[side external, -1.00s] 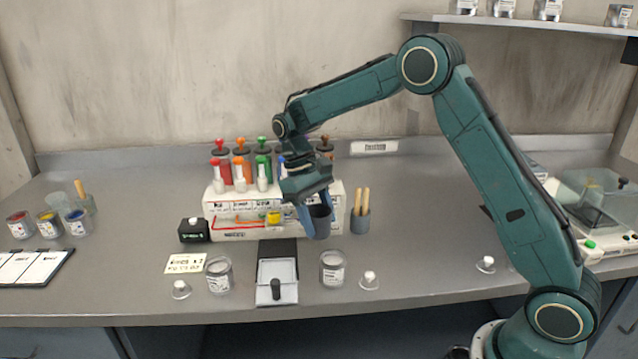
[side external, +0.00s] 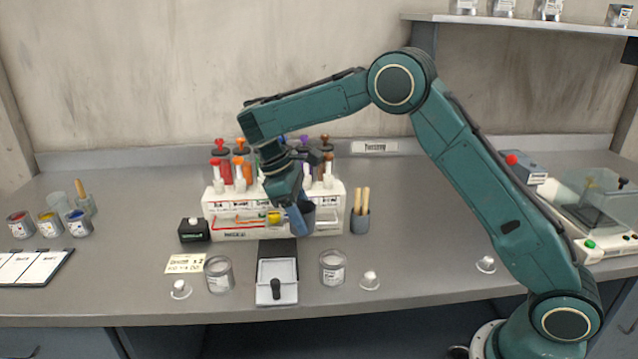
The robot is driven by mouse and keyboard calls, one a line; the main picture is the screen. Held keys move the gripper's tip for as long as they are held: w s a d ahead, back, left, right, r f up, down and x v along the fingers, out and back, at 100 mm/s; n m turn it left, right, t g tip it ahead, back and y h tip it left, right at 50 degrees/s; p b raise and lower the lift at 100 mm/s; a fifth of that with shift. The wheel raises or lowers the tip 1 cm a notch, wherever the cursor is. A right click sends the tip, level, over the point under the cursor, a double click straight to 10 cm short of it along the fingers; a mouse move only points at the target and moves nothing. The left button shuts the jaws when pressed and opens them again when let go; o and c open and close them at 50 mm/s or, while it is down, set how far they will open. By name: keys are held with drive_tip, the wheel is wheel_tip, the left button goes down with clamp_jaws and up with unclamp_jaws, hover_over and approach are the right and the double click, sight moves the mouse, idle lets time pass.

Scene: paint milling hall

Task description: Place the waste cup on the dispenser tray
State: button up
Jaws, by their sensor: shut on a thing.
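The waste cup (side external: 309,211), small and dark grey, is between the fingers of my gripper (side external: 299,221), at the front right of the dispenser. My gripper is shut on it, and a blue finger hides part of the cup. The dispenser (side external: 222,207) is a white unit with several coloured pumps and white nozzles. Its front has a recessed strip with red edging and a small yellow item (side external: 273,217), just left of the cup. I cannot tell which part is the tray, or whether the cup touches anything beneath it.
A grey cup with wooden sticks (side external: 360,218) stands close right of the held cup. A black-backed plate (side external: 277,270) lies in front, between two clear jars (side external: 219,274) (side external: 333,267). A black box (side external: 194,230) is left of the dispenser.

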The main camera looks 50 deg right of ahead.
drive_tip(key=n, duration=0.1)
drive_tip(key=w+a+r+n, duration=0.1)
drive_tip(key=shift+r+n+t+h, duration=0.15)
drive_tip(key=shift+n+t+h, duration=0.25)
drive_tip(key=n, duration=0.1)
drive_tip(key=a+r+n, duration=0.1)
drive_tip(key=n, duration=0.1)
drive_tip(key=shift+w+r+t+h, duration=0.3)
drive_tip(key=shift+w+t, duration=0.05)
drive_tip(key=shift+t, duration=0.05)
drive_tip(key=shift+w+a+r+n+t, duration=1)
drive_tip(key=shift+a+r+n+t, duration=0.75)
drive_tip(key=shift+r+n, duration=2.45)
drive_tip(key=shift+n, duration=0.9)
drive_tip(key=f, duration=1.7)
drive_tip(key=shift+d+f, duration=0.3)
drive_tip(key=shift+f, duration=0.1)
drive_tip(key=shift+f, duration=2.15)
drive_tip(key=shift+f, duration=0.15)
